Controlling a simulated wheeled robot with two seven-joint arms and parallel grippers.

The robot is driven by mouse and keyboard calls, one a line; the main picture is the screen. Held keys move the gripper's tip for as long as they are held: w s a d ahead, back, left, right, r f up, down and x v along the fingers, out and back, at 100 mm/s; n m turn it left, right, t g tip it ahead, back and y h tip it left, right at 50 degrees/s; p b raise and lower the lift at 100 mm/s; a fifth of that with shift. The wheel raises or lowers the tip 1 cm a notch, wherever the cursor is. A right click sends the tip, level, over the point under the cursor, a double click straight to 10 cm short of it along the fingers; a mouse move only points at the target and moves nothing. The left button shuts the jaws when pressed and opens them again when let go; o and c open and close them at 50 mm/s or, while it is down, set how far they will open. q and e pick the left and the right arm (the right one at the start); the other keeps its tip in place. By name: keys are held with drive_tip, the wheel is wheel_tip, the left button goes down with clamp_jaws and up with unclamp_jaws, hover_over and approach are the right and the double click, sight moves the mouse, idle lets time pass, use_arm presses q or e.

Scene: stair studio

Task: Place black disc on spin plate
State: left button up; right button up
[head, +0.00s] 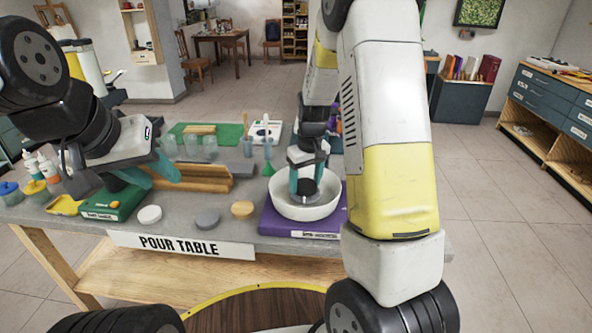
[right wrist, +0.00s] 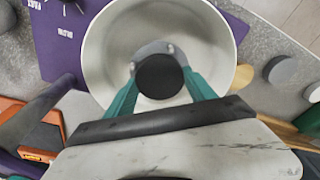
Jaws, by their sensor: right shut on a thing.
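A black disc (right wrist: 160,76) is between the teal fingers of my right gripper (right wrist: 157,85) in the right wrist view. The gripper is shut on it. In the head view my right gripper (head: 307,185) reaches down into a white round bowl-shaped piece (head: 283,203), which also shows in the right wrist view (right wrist: 105,50). A grey part with small bright knobs (right wrist: 152,48) lies behind the disc; I cannot tell whether they touch. I cannot tell which piece is the spin plate. My left gripper (head: 148,178) is open and empty above the left of the table.
White (head: 150,215), grey (head: 207,219) and tan (head: 242,209) discs lie along the table's front. A purple base (head: 270,222) is under the bowl. A green box (head: 113,203), wooden rack (head: 200,178), clear cups (head: 210,146) and bottles (head: 48,168) stand at the left and back.

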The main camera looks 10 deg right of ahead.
sight(308, 188)
drive_tip(key=o, duration=1.4)
drive_tip(key=shift+c, duration=0.2)
wheel_tip(308, 188, up, 12)
drive_tip(key=s, duration=0.2)
drive_tip(key=s+a+r+m+t+y, duration=0.1)
drive_tip(key=s+r, duration=0.4)
drive_tip(key=s, duration=0.6)
drive_tip(key=s+a+r+m+t, duration=0.1)
drive_tip(key=s+r+m+t, duration=0.1)
drive_tip(key=s+r, duration=0.4)
drive_tip(key=s+t, duration=0.1)
drive_tip(key=s, duration=0.4)
drive_tip(key=shift+a+r+t+y, duration=0.15)
drive_tip(key=shift+t+y, duration=0.25)
